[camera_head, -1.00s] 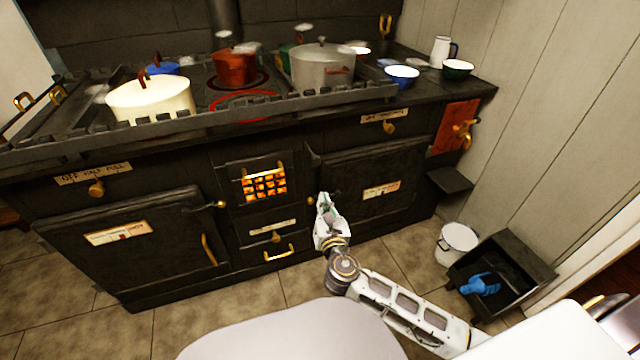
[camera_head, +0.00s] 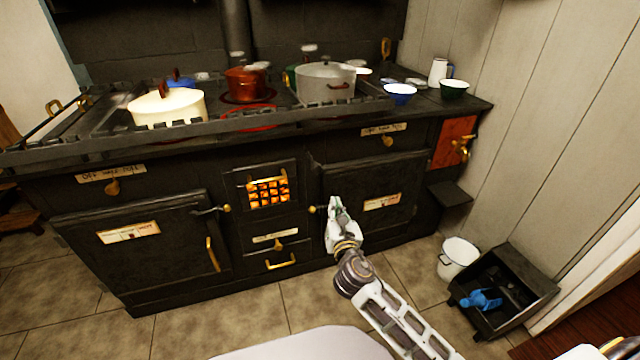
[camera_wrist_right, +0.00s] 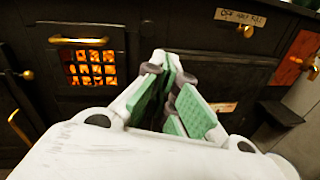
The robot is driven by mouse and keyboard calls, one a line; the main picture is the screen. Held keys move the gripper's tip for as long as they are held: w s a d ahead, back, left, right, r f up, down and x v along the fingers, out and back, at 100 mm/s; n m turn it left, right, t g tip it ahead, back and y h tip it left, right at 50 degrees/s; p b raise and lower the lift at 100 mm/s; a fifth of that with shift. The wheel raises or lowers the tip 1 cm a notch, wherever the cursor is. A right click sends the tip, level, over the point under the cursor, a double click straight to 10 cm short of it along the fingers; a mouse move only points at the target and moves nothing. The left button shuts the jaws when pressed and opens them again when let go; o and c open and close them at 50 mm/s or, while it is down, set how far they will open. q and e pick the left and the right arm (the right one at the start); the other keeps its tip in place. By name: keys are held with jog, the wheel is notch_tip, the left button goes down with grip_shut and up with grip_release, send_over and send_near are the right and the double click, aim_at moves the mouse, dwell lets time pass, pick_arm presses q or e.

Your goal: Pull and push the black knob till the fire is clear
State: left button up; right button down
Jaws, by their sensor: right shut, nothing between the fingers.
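The fire glows orange behind a barred grate (camera_head: 268,190) in the middle of the black stove's front. It also shows in the wrist view (camera_wrist_right: 90,67). Below it are a labelled panel with a small brass knob (camera_head: 278,246) and a brass handle (camera_head: 281,262). I cannot make out a clearly black knob. My right gripper (camera_head: 334,204) is shut and empty, in front of the right oven door (camera_head: 375,185), to the right of the grate. In the wrist view its green-padded fingers (camera_wrist_right: 165,75) point at the stove, touching nothing that I can see. My left gripper is out of view.
A cream pot (camera_head: 167,108), a red pot (camera_head: 246,86) and a grey pot (camera_head: 325,86) stand on the stove top. A white bucket (camera_head: 459,256) and a black bin (camera_head: 507,277) with a blue item stand on the floor at right. The tiled floor in front is clear.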

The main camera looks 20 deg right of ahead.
aim_at(316, 173)
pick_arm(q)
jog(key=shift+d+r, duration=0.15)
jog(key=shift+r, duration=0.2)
pick_arm(e)
jog(key=shift+a+r+n+y, duration=0.25)
jog(key=shift+a+n+y, duration=0.55)
jog(key=shift+n, duration=0.7)
jog(key=shift+a, duration=0.1)
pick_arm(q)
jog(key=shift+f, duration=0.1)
pick_arm(e)
jog(key=shift+w, duration=0.15)
